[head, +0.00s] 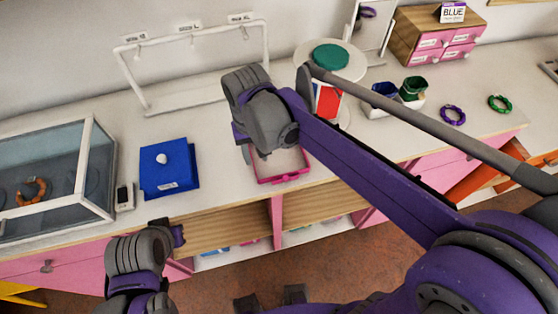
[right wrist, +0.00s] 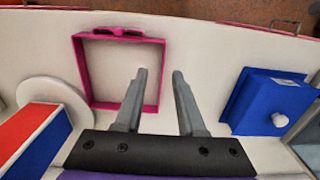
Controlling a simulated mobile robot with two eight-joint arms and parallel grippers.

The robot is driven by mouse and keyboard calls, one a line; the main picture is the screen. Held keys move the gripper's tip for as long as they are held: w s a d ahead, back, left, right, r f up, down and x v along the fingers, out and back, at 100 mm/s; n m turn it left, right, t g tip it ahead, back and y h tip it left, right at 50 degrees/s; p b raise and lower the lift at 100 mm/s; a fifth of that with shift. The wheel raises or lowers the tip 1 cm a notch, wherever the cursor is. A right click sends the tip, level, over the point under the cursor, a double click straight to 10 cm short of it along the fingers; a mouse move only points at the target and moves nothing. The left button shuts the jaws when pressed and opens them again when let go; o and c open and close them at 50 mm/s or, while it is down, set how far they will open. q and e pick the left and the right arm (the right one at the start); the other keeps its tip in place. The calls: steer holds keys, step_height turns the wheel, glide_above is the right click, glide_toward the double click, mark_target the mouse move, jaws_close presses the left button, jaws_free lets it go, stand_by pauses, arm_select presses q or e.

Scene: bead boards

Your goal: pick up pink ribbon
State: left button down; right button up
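A shallow pink-rimmed tray (head: 262,181) lies on the white counter under my right gripper. In the right wrist view its rim (right wrist: 78,65) frames a pale, bare floor. A small pink, bow-like piece (right wrist: 118,32) sits at the middle of one rim; I cannot tell whether it is a loose ribbon or part of the tray. My right gripper (right wrist: 159,73) is open, with nothing between its fingers, and its tips show beside the tray's edge. In the head view its fingers are mostly hidden by its wrist. My left gripper (head: 172,233) is low at the counter's front edge, its fingers unclear.
A blue box (head: 168,168) with a white knob stands left of the tray. A glass case (head: 98,165) is at far left. A white rack (head: 185,104) stands behind. A round white stand (head: 345,118) and small cups (head: 412,90) are to the right.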

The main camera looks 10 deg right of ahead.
mark_target(255, 169)
steer(key=f, duration=0.6)
steer(key=shift+w+a+f, duration=0.2)
steer(key=shift+a+f, duration=0.1)
steer(key=shift+a, duration=0.05)
jaws_close()
